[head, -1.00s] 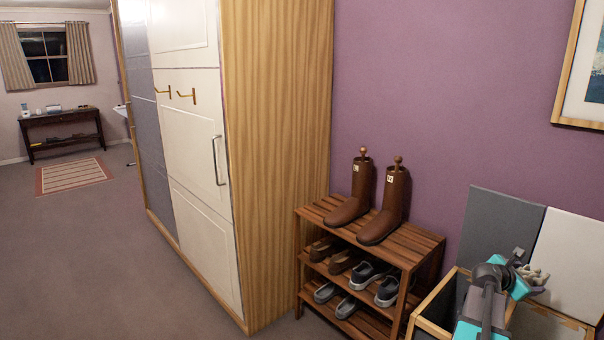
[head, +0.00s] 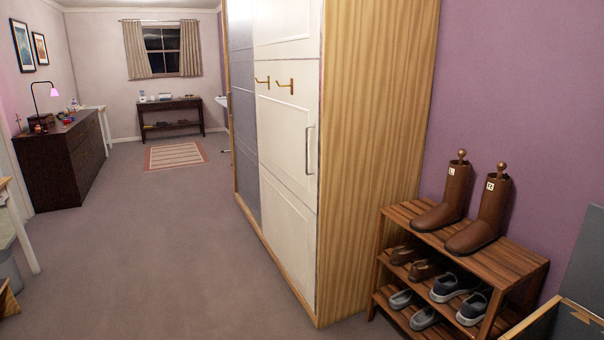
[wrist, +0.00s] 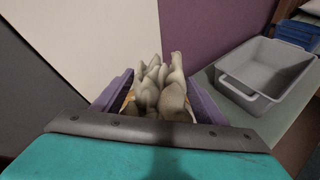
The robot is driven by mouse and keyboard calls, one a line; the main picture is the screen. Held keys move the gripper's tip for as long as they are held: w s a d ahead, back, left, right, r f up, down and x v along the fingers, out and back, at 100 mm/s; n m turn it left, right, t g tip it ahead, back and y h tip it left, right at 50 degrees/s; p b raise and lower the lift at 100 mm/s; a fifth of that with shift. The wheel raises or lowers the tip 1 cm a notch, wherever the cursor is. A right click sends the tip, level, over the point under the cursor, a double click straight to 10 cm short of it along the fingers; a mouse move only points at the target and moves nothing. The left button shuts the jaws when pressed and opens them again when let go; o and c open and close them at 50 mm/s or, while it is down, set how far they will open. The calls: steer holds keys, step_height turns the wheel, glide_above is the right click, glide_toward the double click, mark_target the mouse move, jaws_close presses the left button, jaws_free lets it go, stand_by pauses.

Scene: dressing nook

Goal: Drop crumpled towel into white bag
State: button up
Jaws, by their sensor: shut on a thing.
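The crumpled towel (wrist: 160,88) is a pale, beige-white bunch of folds in the wrist view. My gripper (wrist: 158,96) is shut on it, with a purple finger on each side. In the wrist view a white lid panel (wrist: 100,35) stands behind the towel at the upper left, beside a dark grey panel (wrist: 35,90). In the head view the wooden frame of the hamper (head: 573,312) and part of its grey lid (head: 585,255) show at the lower right edge. The white bag is not visible in either current view, nor is my gripper in the head view.
A grey plastic tub (wrist: 265,75) rests on a pale surface at right in the wrist view. A wooden shoe rack (head: 475,245) with brown boots stands beside the tall wardrobe (head: 370,150). The carpet (head: 150,250) is open at left, with a dark dresser (head: 70,160) beyond.

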steer(key=shift+f+b, duration=2.9)
steer(key=shift+b, duration=0.1)
steer(key=o, duration=1.3)
steer(key=shift+p+v, duration=0.85)
steer(key=shift+v, duration=6.1)
steer(key=shift+s, duration=0.1)
